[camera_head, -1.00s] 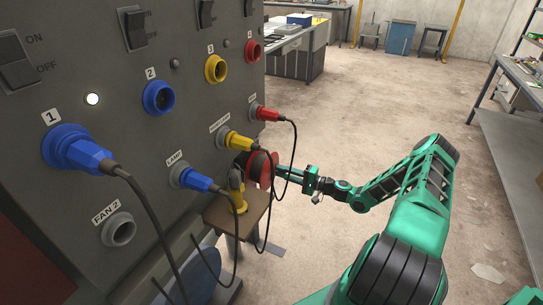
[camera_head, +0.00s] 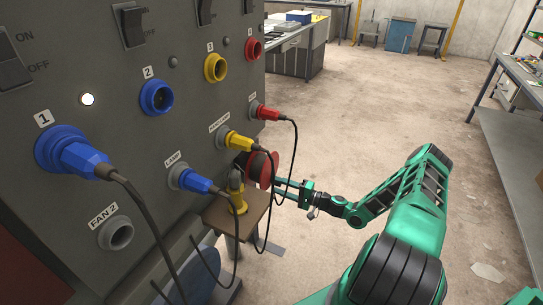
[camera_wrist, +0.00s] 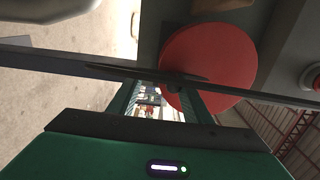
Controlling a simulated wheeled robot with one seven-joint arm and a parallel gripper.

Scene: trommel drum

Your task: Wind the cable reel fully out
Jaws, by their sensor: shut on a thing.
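The cable reel is a red disc (camera_head: 258,168) low beside the grey panel, just above a small brown stand. It shows large in the wrist view (camera_wrist: 208,62), with a dark bar crossing in front of it. My gripper (camera_head: 278,188) is at the reel's right side in the head view, its fingers reaching toward the red disc. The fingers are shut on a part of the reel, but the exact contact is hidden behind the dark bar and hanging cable. How much cable is on the reel cannot be seen.
The grey panel (camera_head: 60,150) fills the left, with switches, sockets and plugs. A yellow object (camera_head: 237,198) stands on the brown stand (camera_head: 222,218). Floor to the right is open.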

